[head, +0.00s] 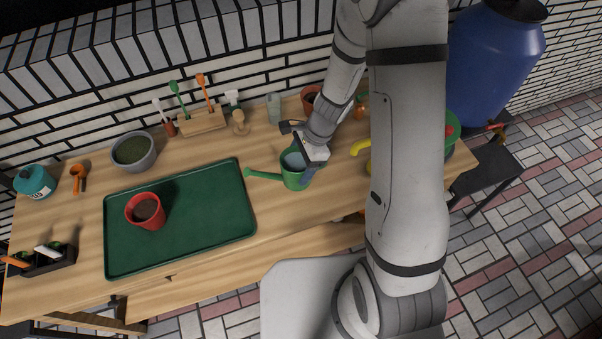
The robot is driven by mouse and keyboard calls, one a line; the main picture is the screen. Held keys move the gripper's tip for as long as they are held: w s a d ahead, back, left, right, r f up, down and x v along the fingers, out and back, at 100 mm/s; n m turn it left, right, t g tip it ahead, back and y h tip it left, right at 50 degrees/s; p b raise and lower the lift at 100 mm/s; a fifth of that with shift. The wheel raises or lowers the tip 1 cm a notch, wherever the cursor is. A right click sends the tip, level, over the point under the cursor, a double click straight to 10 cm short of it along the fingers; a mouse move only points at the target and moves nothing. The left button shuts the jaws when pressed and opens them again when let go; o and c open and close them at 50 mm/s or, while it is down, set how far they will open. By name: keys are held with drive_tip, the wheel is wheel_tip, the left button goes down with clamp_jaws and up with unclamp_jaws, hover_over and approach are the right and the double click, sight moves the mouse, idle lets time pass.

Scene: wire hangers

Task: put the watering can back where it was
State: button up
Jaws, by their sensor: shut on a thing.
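The green watering can (290,181) is right of the green tray, with its spout pointing left toward the tray's edge. It looks upright and its top opening shows pale blue-grey inside. My gripper (307,171) is at the can's right side, shut on it. The handle and the exact grip are hidden by the gripper. I cannot tell whether the can's base touches the wooden table (290,222) or hangs just above it.
The green tray (231,231) holds a red pot (146,213). A grey bowl (133,152), a tool rack (203,122) and a glass (274,107) stand behind. A yellow object (359,148), partly hidden by my arm, is to the right. The table's front is clear near the can.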

sight(293, 166)
drive_tip(key=shift+f, duration=2.6)
drive_tip(key=shift+f+b, duration=0.15)
drive_tip(key=shift+b, duration=0.25)
drive_tip(key=o, duration=1.4)
